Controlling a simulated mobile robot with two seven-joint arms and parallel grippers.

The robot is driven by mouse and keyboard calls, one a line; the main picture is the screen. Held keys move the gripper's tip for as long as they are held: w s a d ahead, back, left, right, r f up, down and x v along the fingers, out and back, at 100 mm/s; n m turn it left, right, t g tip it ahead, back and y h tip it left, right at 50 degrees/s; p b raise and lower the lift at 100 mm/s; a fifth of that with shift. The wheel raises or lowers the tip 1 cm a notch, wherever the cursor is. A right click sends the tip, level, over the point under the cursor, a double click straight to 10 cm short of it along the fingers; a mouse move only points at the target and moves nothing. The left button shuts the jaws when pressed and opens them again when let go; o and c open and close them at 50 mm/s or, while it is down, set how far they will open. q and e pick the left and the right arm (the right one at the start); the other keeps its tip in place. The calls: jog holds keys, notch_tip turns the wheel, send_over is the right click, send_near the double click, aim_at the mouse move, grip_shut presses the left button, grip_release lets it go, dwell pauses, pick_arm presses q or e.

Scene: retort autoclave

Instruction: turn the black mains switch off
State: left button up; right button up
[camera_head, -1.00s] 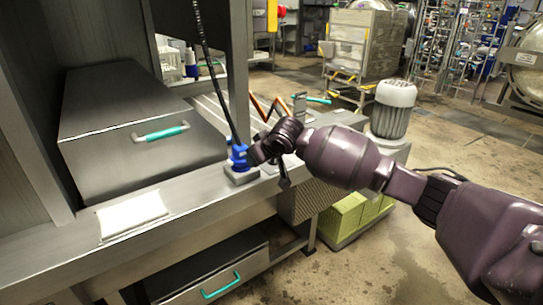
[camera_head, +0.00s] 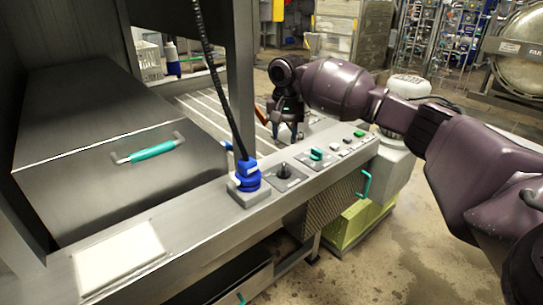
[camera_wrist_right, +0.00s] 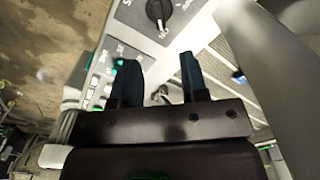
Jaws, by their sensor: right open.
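The black mains switch (camera_head: 285,171) is a small black knob on a grey plate, on the front ledge of the steel bench. In the right wrist view a black rotary knob (camera_wrist_right: 160,10) shows at the top edge, partly cut off, on a grey labelled plate. My right gripper (camera_head: 285,135) is behind the ledge, beyond the switch and apart from it. In the right wrist view its two dark fingers (camera_wrist_right: 160,65) are spread with nothing between them, and the knob lies past their tips. My left gripper is not in view.
Left of the switch, a blue fitting (camera_head: 247,178) with a black cable stands on the ledge. To the right are a green knob (camera_head: 316,154) and several small buttons. A steel box with a teal handle (camera_head: 153,152) and a white pad (camera_head: 118,258) are at left.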

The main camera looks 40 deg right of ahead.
jog(key=b, duration=0.1)
send_over(284, 166)
notch_tip(284, 166, down, 5)
jog(key=shift+r, duration=0.1)
notch_tip(284, 166, down, 5)
jog(key=shift+r+b, duration=0.1)
jog(key=shift+b, duration=0.8)
jog(key=shift+f, duration=0.55)
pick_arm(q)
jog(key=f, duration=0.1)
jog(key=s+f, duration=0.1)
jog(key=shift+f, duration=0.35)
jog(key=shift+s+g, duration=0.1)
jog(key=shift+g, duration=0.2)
pick_arm(e)
grip_shut()
